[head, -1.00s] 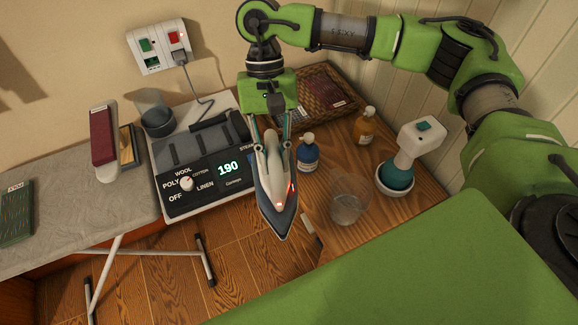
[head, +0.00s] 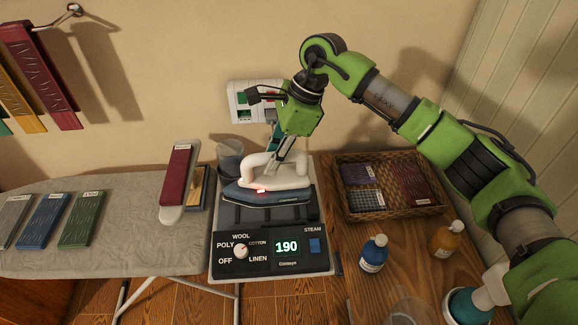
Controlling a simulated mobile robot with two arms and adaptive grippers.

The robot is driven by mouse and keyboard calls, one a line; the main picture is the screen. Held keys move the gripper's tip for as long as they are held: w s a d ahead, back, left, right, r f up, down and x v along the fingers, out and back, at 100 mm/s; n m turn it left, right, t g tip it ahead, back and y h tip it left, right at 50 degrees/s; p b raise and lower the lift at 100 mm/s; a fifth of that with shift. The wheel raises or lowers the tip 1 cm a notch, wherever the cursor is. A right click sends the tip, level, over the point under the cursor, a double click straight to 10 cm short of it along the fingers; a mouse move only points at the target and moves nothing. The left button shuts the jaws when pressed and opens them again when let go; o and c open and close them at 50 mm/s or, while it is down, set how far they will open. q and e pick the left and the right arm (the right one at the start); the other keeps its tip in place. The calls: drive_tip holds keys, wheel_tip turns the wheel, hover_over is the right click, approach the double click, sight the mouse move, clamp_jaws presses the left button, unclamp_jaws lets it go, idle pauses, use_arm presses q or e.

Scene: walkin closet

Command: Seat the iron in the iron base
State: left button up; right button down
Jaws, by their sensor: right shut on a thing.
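The iron (head: 272,181) has a white body and handle and a dark blue soleplate, with a small red light lit. It is over the dark resting pad of the iron base (head: 222,252), its tip to the left; whether it touches the pad I cannot tell. The base has a black panel with a dial and a display reading 190. My right gripper (head: 287,158) is shut on the iron's handle from above; its fingertips are partly hidden. My left gripper is not in view.
A clear cup (head: 230,158) stands just behind the base's left side. The ironing board (head: 120,215) is on the left, with a red-topped sleeve board (head: 178,175). On the right are a wicker tray (head: 350,203), a blue bottle (head: 374,254) and an orange bottle (head: 445,239).

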sight(271, 179)
drive_tip(key=shift+w+a+r+m, duration=0.1)
drive_tip(key=shift+w+a+m, duration=0.15)
drive_tip(key=shift+w, duration=0.15)
drive_tip(key=shift+w+a+m, duration=0.1)
drive_tip(key=shift+w+m, duration=0.15)
drive_tip(key=shift+w, duration=0.15)
drive_tip(key=shift+s+f, duration=0.15)
drive_tip(key=shift+f, duration=0.35)
drive_tip(key=shift+f+b, duration=0.65)
drive_tip(key=shift+f, duration=0.75)
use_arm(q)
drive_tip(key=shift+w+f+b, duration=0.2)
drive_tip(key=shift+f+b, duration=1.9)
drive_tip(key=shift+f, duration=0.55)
use_arm(e)
drive_tip(key=shift+f, duration=2.35)
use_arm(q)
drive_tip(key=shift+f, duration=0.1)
